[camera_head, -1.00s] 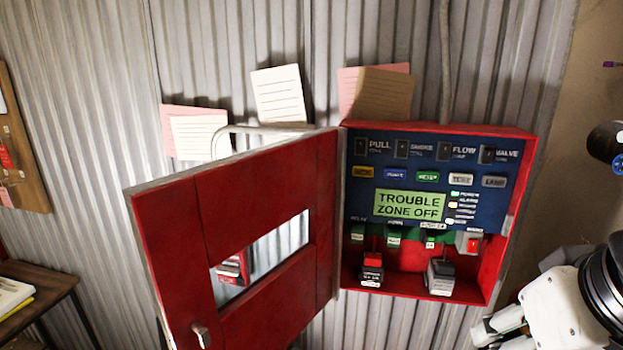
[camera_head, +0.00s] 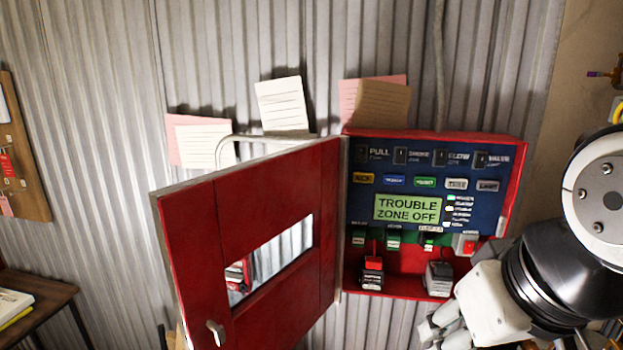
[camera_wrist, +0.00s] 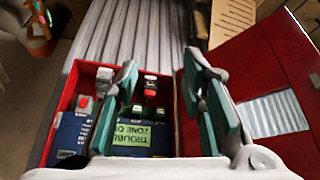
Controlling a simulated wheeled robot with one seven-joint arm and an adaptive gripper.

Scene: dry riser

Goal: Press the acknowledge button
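The open red alarm cabinet (camera_head: 519,185) holds a blue panel with a row of coloured buttons. My gripper (camera_head: 437,325) is at the lower right in the head view, near the cabinet's bottom edge and apart from the button. The wrist view shows my gripper (camera_wrist: 160,85) open and empty, its teal-padded fingers spread. The display (camera_wrist: 131,137) appears upside down there. I cannot make out the acknowledge button in the wrist view.
The red cabinet door (camera_head: 240,190) stands swung open to the left; it also shows at right in the wrist view (camera_wrist: 262,75). Two batteries or blocks, one red-topped (camera_head: 372,272) and one grey (camera_head: 439,279), sit on the cabinet floor. Paper notes (camera_head: 282,105) stand above.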

